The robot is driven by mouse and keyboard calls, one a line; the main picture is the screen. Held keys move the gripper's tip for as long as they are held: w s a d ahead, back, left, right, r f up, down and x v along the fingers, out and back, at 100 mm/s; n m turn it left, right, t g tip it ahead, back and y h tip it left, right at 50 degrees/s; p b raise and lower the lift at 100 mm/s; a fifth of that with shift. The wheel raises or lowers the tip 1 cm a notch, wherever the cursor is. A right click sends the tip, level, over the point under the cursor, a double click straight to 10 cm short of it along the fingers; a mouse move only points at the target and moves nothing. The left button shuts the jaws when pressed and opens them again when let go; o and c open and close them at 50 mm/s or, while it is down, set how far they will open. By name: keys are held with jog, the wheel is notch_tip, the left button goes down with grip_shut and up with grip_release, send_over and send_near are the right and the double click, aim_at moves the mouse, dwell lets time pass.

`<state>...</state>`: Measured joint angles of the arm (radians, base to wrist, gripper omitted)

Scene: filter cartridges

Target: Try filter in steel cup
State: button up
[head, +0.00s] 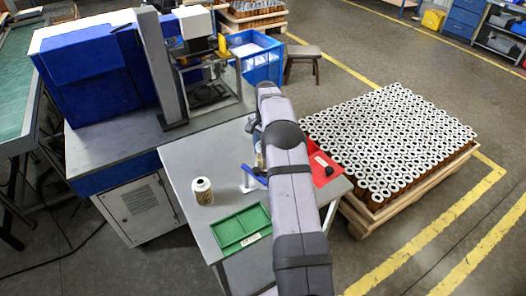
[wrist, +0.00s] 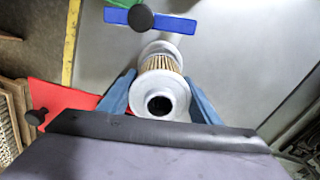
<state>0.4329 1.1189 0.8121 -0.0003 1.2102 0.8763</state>
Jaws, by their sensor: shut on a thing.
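In the wrist view my gripper (wrist: 160,92) has its blue fingers on both sides of a filter cartridge (wrist: 159,64) and is shut on it. The cartridge has a tan pleated body and a pale grey end cap with a dark round hole, which faces the camera. A pale round rim (wrist: 160,46) shows at its far end; I cannot tell whether it is the other end cap or the steel cup. No steel cup can be clearly made out. In the head view my arm hides most of the gripper and the cartridge.
A tan cylinder with a pale top (head: 202,191) stands on the grey table (head: 185,160), behind a green tray (head: 241,230). A blue bar (wrist: 172,22) with a black knob lies close beyond the cartridge. A red piece (head: 324,171) is right of my arm. A pallet of filters (head: 390,140) stands right.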

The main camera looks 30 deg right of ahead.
jog(key=shift+f, duration=0.15)
jog(key=shift+f+b, duration=1.05)
jog(key=shift+f, duration=0.55)
jog(key=shift+f, duration=0.5)
dwell(0.8)
jog(key=o, duration=1.6)
jog(key=shift+c, duration=0.2)
jog(key=shift+r, duration=0.15)
jog(key=shift+r+p, duration=0.6)
jog(key=shift+r, duration=0.25)
jog(key=shift+r, duration=0.1)
